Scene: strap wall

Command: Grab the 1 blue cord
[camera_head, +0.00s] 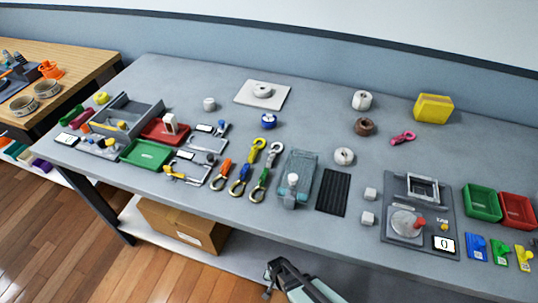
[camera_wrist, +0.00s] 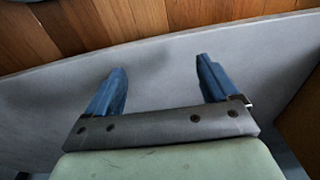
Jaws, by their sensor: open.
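The blue cord (camera_head: 239,181) lies on the grey table near its front edge, left of the middle. It looks like a short blue strap with a brass-coloured ring at its near end. It lies between an orange cord (camera_head: 221,175) and a green cord (camera_head: 262,186), with a yellow one (camera_head: 257,150) just beyond it. My gripper (camera_head: 272,279) is at the bottom of the head view, in front of the table and well short of the cord. In the wrist view my gripper (camera_wrist: 160,66) has its two blue fingers wide apart with nothing between them. The cord is not in the wrist view.
A grey-green clamp-like device (camera_head: 298,178) and a black ribbed mat (camera_head: 333,192) lie right of the cords. Small tools (camera_head: 187,168) and a green tray (camera_head: 147,153) lie to the left. A cardboard box (camera_head: 185,226) stands on the shelf below.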

